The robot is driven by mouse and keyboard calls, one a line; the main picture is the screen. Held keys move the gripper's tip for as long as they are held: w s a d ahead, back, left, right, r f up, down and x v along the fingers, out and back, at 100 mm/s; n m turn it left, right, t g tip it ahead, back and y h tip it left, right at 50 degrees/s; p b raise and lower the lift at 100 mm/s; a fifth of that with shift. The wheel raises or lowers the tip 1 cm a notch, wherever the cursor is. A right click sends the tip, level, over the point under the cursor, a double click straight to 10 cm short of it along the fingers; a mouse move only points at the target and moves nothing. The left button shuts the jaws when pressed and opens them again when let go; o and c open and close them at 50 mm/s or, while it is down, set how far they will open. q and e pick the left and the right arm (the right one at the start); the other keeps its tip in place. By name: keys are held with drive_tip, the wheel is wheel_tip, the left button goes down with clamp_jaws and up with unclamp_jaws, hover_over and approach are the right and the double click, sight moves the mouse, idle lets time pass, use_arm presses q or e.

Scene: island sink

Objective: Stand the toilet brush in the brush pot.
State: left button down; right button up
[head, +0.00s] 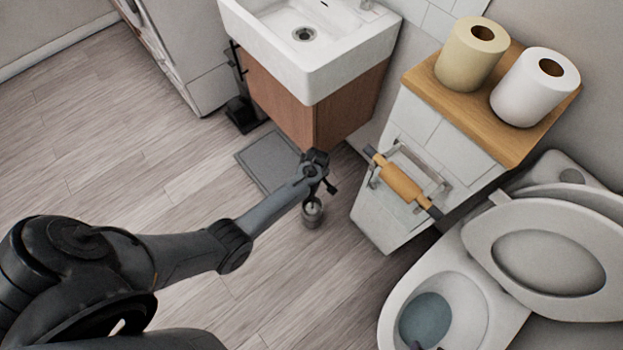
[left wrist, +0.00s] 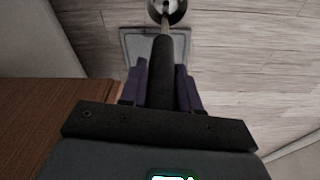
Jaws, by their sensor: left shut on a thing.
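My left gripper (head: 318,180) is shut on the toilet brush's dark handle, which lies between the fingers in the left wrist view (left wrist: 162,85). From the handle of the toilet brush (left wrist: 163,60) a thin pale shaft leads to the brush pot. The small grey round brush pot (head: 312,216) stands on the floor just below the gripper; its rim also shows at the top of the left wrist view (left wrist: 182,14). Something whitish shows at the pot's mouth. I cannot tell how deep the brush head sits. My right gripper is not clearly in view.
A grey mat (head: 262,165) lies left of the pot by the sink cabinet (head: 275,95). A paper holder with a roll (head: 400,183) is on the white unit at right. The toilet (head: 465,285) stands lower right. Wooden floor is open at left.

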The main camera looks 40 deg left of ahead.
use_arm(q)
drive_tip(key=shift+s+f, duration=0.45)
drive_tip(key=shift+f, duration=0.2)
drive_tip(key=c, duration=1.1)
unclamp_jaws()
drive_tip(key=o, duration=0.4)
drive_tip(key=shift+w+d, duration=0.1)
drive_tip(key=shift+w, duration=0.1)
drive_tip(key=shift+c, duration=0.2)
drive_tip(key=shift+s, duration=0.1)
drive_tip(key=r+p, duration=0.2)
drive_tip(key=r, duration=0.1)
drive_tip(key=r+p, duration=0.2)
drive_tip(key=r, duration=0.2)
drive_tip(key=d+r+p, duration=0.1)
drive_tip(key=r+p, duration=0.1)
drive_tip(key=r, duration=0.1)
drive_tip(key=shift+w+r, duration=0.25)
drive_tip(key=shift+r, duration=0.15)
drive_tip(key=shift+d+r, duration=0.15)
drive_tip(key=shift+r, duration=0.45)
